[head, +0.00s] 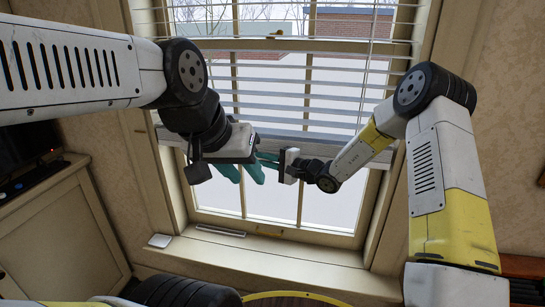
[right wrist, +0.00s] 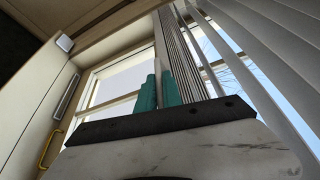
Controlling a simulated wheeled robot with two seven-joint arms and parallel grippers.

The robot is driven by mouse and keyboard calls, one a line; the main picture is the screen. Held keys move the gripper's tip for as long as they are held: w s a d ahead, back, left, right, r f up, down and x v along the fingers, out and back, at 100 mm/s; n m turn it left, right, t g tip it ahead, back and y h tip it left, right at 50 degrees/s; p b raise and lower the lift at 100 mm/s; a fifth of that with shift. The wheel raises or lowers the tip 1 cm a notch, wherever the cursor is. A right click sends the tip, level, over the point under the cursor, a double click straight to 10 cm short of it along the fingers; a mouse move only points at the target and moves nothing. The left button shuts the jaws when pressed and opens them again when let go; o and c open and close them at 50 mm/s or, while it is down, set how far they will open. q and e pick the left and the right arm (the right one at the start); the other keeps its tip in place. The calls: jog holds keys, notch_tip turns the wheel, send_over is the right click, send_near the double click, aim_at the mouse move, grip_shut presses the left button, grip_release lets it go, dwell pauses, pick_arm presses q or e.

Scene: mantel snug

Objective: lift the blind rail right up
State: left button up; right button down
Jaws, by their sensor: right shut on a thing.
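The blind rail (head: 330,147) is a pale bar along the lower edge of the white blind, partway down the window. Its left end shows at the window's left side. My right gripper (head: 268,160) reaches in from the right, its teal fingers shut on the rail near the middle. In the right wrist view the right fingers (right wrist: 160,92) stand close together against the rail and stacked slats (right wrist: 187,55). My left gripper (head: 243,174) points down just left of it, its teal fingers apart and empty below the rail. The left wrist hides part of the rail.
The slatted blind (head: 270,88) hangs above the rail in front of the window. Cords hang at its right side. Below is a sill (head: 290,254) with a pale slim object (head: 220,231) and a small white box (head: 160,240). A cabinet (head: 60,225) stands at left.

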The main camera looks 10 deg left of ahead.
dwell(0.6)
notch_tip(320, 180, up, 52)
jog(key=shift+f, duration=0.1)
jog(key=c, duration=1.5)
grip_release()
jog(key=v, duration=0.8)
jog(key=shift+a, duration=0.1)
